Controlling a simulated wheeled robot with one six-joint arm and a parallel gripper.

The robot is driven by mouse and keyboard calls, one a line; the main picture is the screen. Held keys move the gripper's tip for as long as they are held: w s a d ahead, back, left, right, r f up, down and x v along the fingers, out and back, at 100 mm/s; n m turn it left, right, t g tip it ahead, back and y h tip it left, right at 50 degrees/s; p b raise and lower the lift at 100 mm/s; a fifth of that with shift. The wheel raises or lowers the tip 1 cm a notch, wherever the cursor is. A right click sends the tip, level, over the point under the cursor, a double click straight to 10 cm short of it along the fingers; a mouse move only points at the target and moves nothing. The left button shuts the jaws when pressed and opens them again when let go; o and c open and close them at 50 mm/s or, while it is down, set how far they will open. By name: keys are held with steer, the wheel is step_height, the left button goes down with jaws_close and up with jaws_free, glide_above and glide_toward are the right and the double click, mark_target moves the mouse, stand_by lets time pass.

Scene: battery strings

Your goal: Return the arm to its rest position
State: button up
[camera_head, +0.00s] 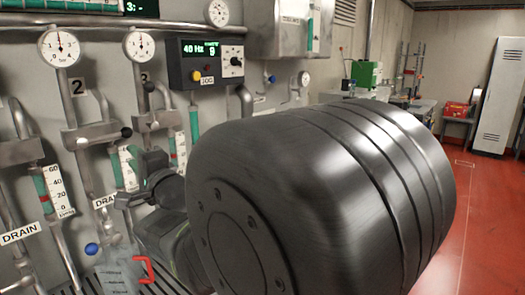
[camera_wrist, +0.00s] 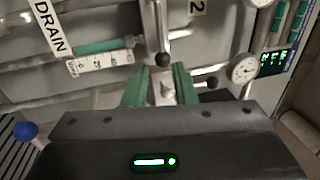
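My gripper (camera_wrist: 161,82) shows in the wrist view as two green fingers standing apart, so it is open. A grey metal fitting shows in the gap between the fingers, and a black ball knob (camera_wrist: 162,60) is just beyond them. I cannot tell whether the fingers touch the fitting. In the head view my arm's big dark rounded link (camera_head: 330,190) fills the middle and right, close to the camera. It hides much of the wall behind it, and the fingers cannot be made out clearly there.
The wall carries pipes, round gauges (camera_head: 59,48), flow tubes (camera_head: 56,190), DRAIN labels and a control box (camera_head: 210,63) with a green display. A blue knob (camera_wrist: 26,131) is at lower left in the wrist view. Red floor (camera_head: 488,220) is clear at right; a white locker (camera_head: 500,100) stands behind.

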mark_target(113, 137)
steer(key=p+x, duration=0.3)
steer(key=x, duration=1)
steer(key=shift+w+a+r, duration=0.2)
steer(key=shift+a, duration=0.15)
steer(key=shift+w+a+r+n+p, duration=0.1)
steer(key=shift+w+r+n+p, duration=0.05)
steer(key=shift+r+n+p, duration=0.35)
steer(key=shift+n+p, duration=0.15)
steer(key=shift+n, duration=0.25)
